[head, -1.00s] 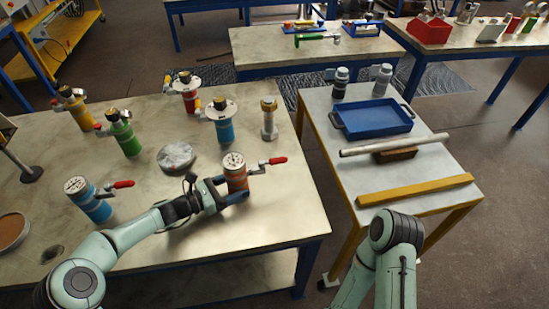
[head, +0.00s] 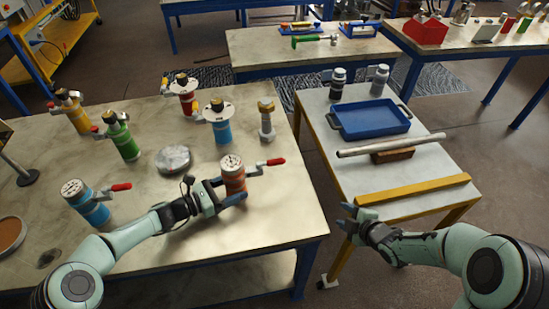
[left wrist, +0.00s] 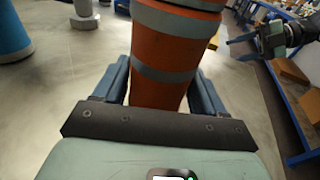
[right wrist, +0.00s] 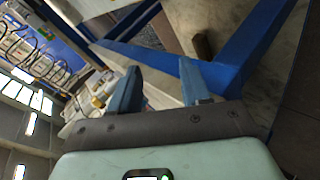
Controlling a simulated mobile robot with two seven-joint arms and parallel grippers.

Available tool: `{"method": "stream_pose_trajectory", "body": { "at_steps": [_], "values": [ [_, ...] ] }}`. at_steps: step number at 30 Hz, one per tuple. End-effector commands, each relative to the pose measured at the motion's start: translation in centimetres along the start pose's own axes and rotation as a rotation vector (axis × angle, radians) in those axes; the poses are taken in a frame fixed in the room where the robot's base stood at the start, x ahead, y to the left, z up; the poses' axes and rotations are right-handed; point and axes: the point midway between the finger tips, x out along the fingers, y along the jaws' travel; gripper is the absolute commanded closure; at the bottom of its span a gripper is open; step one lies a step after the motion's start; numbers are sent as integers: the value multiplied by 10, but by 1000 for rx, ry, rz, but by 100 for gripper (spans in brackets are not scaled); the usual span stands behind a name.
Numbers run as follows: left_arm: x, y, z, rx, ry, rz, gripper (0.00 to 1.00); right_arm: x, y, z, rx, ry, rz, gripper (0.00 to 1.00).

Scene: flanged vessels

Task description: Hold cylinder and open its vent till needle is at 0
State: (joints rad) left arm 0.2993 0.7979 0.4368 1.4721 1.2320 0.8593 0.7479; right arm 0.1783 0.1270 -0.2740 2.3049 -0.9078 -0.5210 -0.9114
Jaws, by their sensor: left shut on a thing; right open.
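The orange cylinder (head: 234,180) stands upright on the near table, with a dial gauge (head: 231,162) on top and a red-handled vent lever (head: 270,163) pointing right. The needle is too small to read. My left gripper (head: 236,196) is shut around the cylinder's body. The left wrist view shows the orange body with grey bands (left wrist: 168,60) between the two fingers. My right gripper (head: 348,218) is open and empty, right of the table and apart from the lever. The right wrist view shows its two fingers (right wrist: 160,92) spread with nothing between them.
A blue cylinder (head: 88,205) with a gauge and red lever stands at left. Green (head: 123,138), yellow, red and blue flanged vessels stand behind. A side table (head: 400,185) at right holds a blue tray (head: 371,119), a pipe and a yellow bar.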

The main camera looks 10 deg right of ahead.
Motion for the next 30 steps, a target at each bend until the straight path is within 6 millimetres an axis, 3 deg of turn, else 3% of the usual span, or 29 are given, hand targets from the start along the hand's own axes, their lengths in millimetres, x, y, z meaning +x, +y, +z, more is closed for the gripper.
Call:
{"method": "stream_pose_trajectory", "body": {
  "at_steps": [1, 3, 6, 9, 12, 16, 30],
  "values": [
    [0, 0, -1, -2, 2, 0, 53, -10, 34, -27, -137, 57, 84, 53],
    [0, 0, -1, -2, 2, 0, 53, -10, 55, -74, -238, 140, 155, 53],
    [0, 0, -1, -1, 2, 0, 53, -15, 77, -124, -329, 220, 240, 53],
    [0, 0, -1, -1, 2, 0, 53, -23, 90, -157, -389, 270, 300, 53],
    [0, 0, -1, -1, 2, 1, 53, -26, 96, -174, -419, 294, 332, 53],
    [0, 0, -1, -1, 2, 1, 53, -18, 101, -183, -428, 302, 342, 53],
    [0, 0, -1, -1, 2, 1, 53, 60, 122, -213, -426, 301, 339, 53]
  ]
}}
